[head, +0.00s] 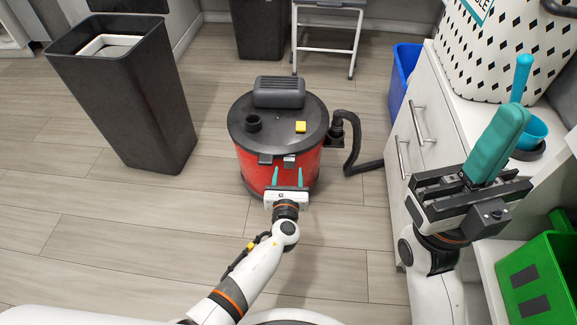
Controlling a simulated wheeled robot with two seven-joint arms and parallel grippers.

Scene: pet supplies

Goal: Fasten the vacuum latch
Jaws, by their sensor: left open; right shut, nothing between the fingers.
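The vacuum (251,168) is a red drum with a dark grey lid, standing on the floor in the middle of the head view. At its front rim are a dark clip (265,159) and a lighter grey piece (289,160), probably the latch; I cannot tell its position. My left gripper (288,177) is open, its two teal fingers apart in front of the drum just below the rim. I see nothing between them, and cannot tell whether they touch the drum. My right gripper (500,140) is shut and empty, raised at the right beside the cabinet.
A black hose (356,150) curves from the vacuum's right side. A tall dark bin (130,100) stands left, a white step stool (325,30) behind. A blue bin (401,75), white cabinet (425,120) and green crate (545,280) are right.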

